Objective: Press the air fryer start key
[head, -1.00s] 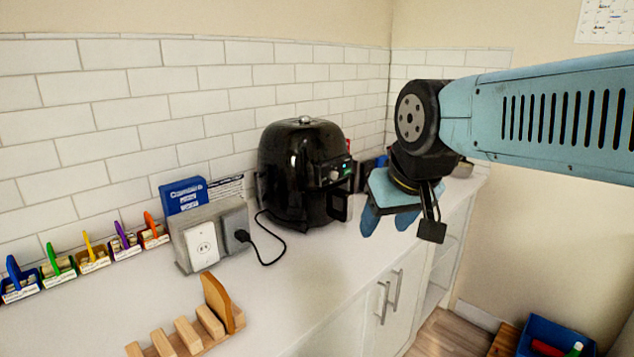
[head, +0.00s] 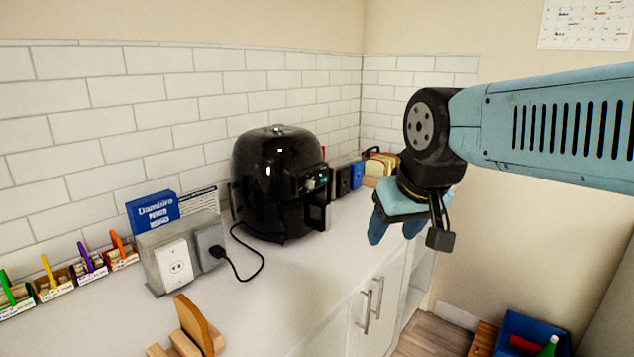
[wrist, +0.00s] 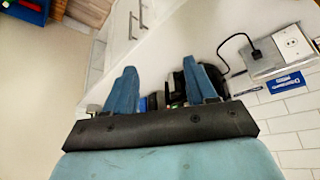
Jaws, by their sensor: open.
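The black air fryer (head: 272,185) stands upright on the white counter against the tiled wall. Its control panel (head: 314,182), with a small lit green spot and a knob, faces right toward my arm; single keys are too small to tell apart. My gripper (head: 395,230) hangs to the right of the fryer, clear of it, with blue fingers pointing down. In the wrist view the two blue fingers (wrist: 161,88) are apart with nothing between them. The fryer (wrist: 205,75) is partly hidden there behind the right-hand finger.
A grey outlet box (head: 180,255) with a plugged-in black cord stands left of the fryer, by a blue box (head: 152,211). Bread (head: 380,165) and small boxes stand behind. A wooden rack (head: 188,335) is at the front. Counter in front of the fryer is clear.

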